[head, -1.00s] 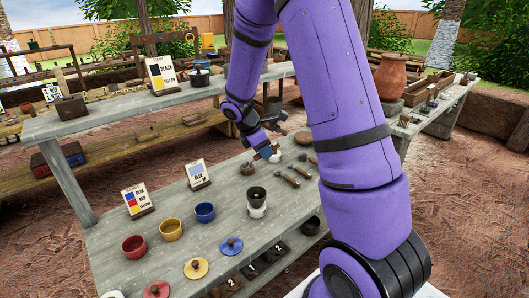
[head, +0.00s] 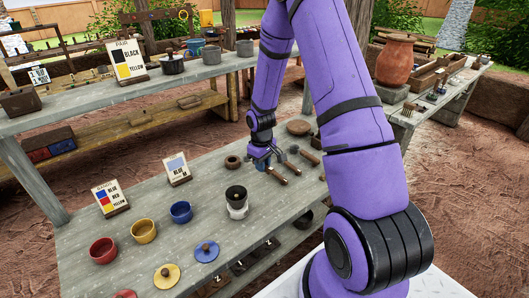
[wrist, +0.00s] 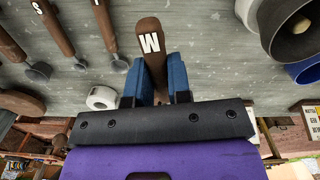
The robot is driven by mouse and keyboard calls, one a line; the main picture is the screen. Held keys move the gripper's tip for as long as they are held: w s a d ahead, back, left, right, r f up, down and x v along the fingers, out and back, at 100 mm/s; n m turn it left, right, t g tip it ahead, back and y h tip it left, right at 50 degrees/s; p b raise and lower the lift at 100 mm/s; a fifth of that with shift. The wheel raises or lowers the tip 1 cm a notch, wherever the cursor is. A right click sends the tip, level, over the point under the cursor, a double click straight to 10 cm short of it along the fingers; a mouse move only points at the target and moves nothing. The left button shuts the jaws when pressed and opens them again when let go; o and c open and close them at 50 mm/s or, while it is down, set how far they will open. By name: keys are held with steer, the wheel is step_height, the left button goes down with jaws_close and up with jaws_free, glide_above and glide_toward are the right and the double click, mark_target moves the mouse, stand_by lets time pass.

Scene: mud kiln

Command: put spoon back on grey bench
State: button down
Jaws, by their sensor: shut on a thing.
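The spoon (wrist: 150,38) shows in the wrist view as a brown handle with a white letter like M. My gripper (wrist: 155,88) is shut on it, with the blue fingers on either side of the handle. The spoon's head is hidden by the fingers and gripper body. In the head view my gripper (head: 262,162) is low over the grey bench (head: 150,238), beside other brown-handled tools. I cannot tell whether the spoon touches the bench. Two similar tools with grey round heads lie nearby, one marked S (wrist: 57,27) and one beside it (wrist: 106,24).
A black-and-white cup (head: 237,204) stands in front of my gripper. Red (head: 103,250), yellow (head: 143,231) and blue (head: 181,212) pots, lids and two sign cards occupy the left. A brown ring (head: 232,162) and a round brown disc (head: 299,127) lie near my gripper.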

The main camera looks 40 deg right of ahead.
mark_target(264, 187)
steer(key=shift+w+d+f+m, duration=0.1)
steer(key=shift+d+f+m, duration=0.2)
steer(key=shift+d+f, duration=0.15)
steer(key=shift+f, duration=4.15)
steer(key=shift+f, duration=0.2)
steer(key=shift+c, duration=2.1)
jaws_free()
steer(key=shift+r, duration=0.1)
steer(key=shift+r, duration=2.9)
